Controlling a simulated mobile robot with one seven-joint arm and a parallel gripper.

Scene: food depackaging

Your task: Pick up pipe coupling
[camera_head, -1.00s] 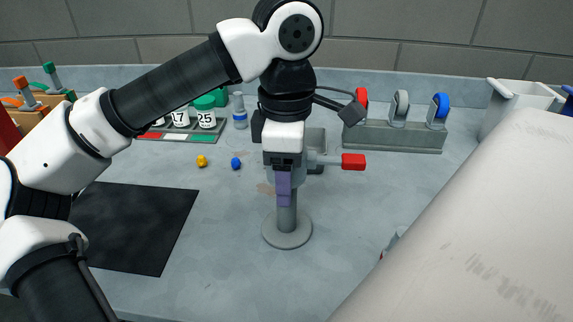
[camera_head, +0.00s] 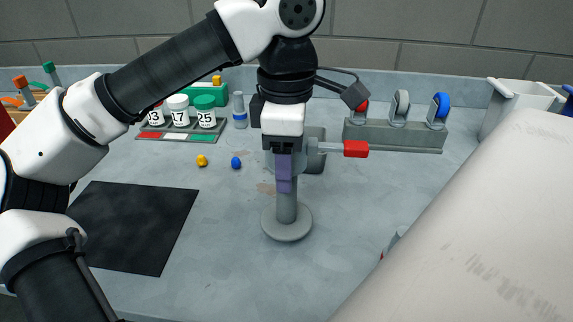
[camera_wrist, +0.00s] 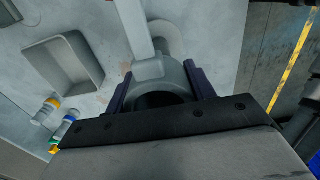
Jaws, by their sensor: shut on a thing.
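The pipe coupling (camera_head: 318,148) is a grey hollow fitting with a light grey side arm ending in a red tip (camera_head: 356,148), which points right. My gripper (camera_head: 284,188) has purple fingers and is shut on the coupling. In the wrist view, the coupling (camera_wrist: 160,72) sits between both fingers of the gripper (camera_wrist: 161,88), with its dark round opening facing the camera. A grey post with a round base (camera_head: 287,226) stands directly below in the head view. My fingers hide much of the coupling and the post's top, so I cannot tell whether they touch.
A grey tray (camera_wrist: 64,62) lies beside the coupling. A rack (camera_head: 395,136) with coloured wheels stands at the back right. Numbered jars (camera_head: 180,112) stand at the back left. A black mat (camera_head: 135,228) lies front left. A large pale surface (camera_head: 490,235) blocks the right foreground.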

